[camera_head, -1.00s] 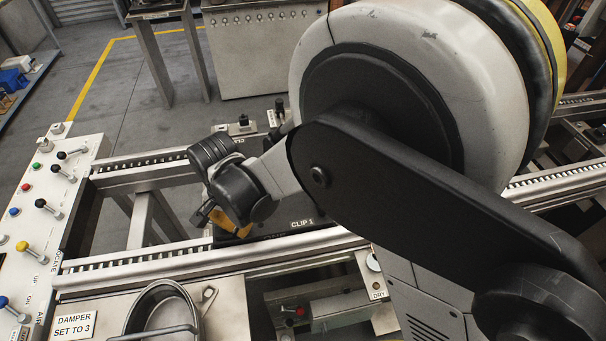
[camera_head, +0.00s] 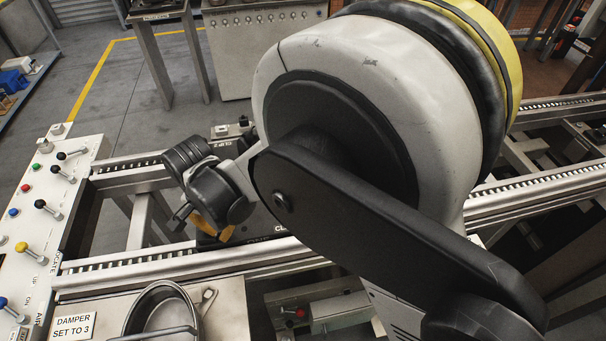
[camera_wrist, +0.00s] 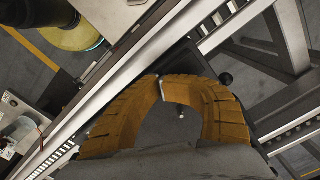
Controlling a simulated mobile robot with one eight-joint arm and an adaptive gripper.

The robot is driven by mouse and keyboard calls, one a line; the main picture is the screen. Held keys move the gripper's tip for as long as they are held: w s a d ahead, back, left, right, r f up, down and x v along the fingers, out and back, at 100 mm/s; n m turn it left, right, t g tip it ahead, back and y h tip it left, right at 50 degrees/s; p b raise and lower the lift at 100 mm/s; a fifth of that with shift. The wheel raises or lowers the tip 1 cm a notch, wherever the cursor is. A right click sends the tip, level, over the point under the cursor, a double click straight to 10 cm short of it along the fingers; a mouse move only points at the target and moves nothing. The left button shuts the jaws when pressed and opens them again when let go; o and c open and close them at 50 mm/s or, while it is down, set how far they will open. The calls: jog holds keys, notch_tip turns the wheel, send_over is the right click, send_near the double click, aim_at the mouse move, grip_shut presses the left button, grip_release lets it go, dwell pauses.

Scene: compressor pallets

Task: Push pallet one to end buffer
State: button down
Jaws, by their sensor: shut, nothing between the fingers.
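My gripper (camera_head: 213,232) has orange fingers and is low at the pallet, between the rails. In the wrist view the fingertips of my gripper (camera_wrist: 162,87) meet in an arch with nothing between them. My arm hides much of the pallet, and I cannot tell exactly where the fingers touch it.
The near rail (camera_head: 170,262) and far rail (camera_head: 130,180) run left to a white control panel (camera_head: 45,200) with levers and buttons. The rails left of the pallet look clear. A metal pan (camera_head: 165,305) and a damper sign (camera_head: 74,327) lie in front of the near rail.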

jog(key=shift+s+a, duration=0.55)
jog(key=shift+a, duration=1.7)
jog(key=shift+s+a, duration=0.55)
jog(key=shift+a, duration=1.75)
jog(key=shift+s+a, duration=0.55)
jog(key=shift+a, duration=1.7)
jog(key=shift+s+a, duration=0.55)
jog(key=shift+a, duration=1.7)
jog(key=shift+s+a, duration=0.55)
jog(key=shift+a, duration=1.75)
jog(key=shift+s+a, duration=0.55)
jog(key=shift+a, duration=1.7)
jog(key=shift+a, duration=0.1)
